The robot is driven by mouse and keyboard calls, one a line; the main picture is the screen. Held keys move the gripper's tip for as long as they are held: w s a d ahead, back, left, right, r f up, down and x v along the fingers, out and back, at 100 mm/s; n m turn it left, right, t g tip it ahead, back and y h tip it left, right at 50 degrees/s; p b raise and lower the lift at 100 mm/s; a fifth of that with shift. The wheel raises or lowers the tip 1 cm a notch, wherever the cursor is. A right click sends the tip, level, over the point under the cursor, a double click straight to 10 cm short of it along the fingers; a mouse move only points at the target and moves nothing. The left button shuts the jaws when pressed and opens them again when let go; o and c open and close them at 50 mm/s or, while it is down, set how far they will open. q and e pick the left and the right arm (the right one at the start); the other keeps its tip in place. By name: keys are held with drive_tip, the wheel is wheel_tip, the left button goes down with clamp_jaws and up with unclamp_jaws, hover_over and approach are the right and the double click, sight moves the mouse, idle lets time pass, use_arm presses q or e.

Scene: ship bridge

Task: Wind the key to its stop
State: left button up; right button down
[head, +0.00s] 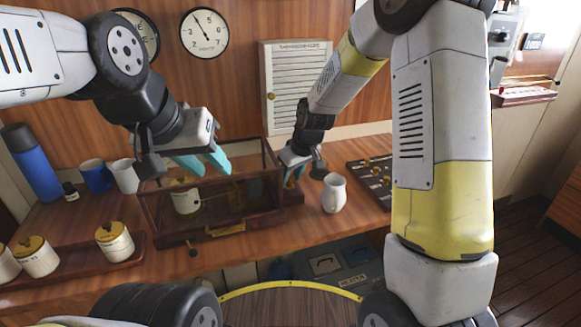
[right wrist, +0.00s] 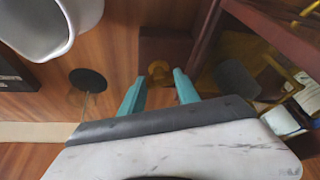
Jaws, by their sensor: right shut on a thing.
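The brass key (right wrist: 159,72) shows between my right fingertips in the right wrist view, in front of a dark wooden block (right wrist: 165,48) beside the glass case. My right gripper (head: 293,172) is at the right end of the wooden-framed glass case (head: 213,231); its fingers (right wrist: 159,88) are shut on the key. In the head view the key is hidden by the gripper, and its turn angle cannot be read. My left gripper (head: 203,163) is above the case's left part, with its teal fingers apart and nothing seen between them.
A white mug (head: 334,193) stands close to the right of my right gripper. A dark rack with brass pieces (head: 372,180) lies further right. Lidded jars (head: 115,242) on a tray, a blue bottle (head: 32,162) and mugs (head: 95,176) stand left.

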idle(0.3)
drive_tip(key=c, duration=0.9)
unclamp_jaws()
drive_tip(key=v, duration=0.7)
drive_tip(key=shift+s+r, duration=0.1)
drive_tip(key=shift+r, duration=0.25)
